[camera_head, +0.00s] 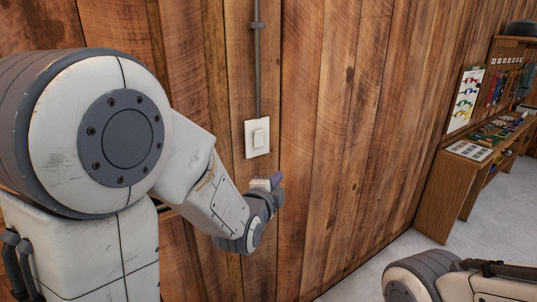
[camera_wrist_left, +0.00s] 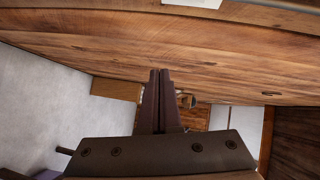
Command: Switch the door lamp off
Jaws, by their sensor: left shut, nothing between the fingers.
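A white wall switch (camera_head: 258,138) with a raised rocker sits on the wooden plank wall, at the lower end of a thin grey conduit. My left gripper (camera_head: 278,180) is just below and slightly right of the switch plate, apart from it. In the left wrist view, the gripper's two dark fingers (camera_wrist_left: 160,74) are together with nothing between them. A white edge of the switch plate (camera_wrist_left: 195,3) shows at the top of that view. The door lamp itself is not in view. My right gripper is not in view; only part of my right arm shows at the lower right.
The plank wall (camera_head: 340,120) is bare around the switch. A wooden bench (camera_head: 440,205) with small items on it stands against the wall at the right, below a colourful poster (camera_head: 466,98). The grey floor (camera_head: 405,245) between is clear.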

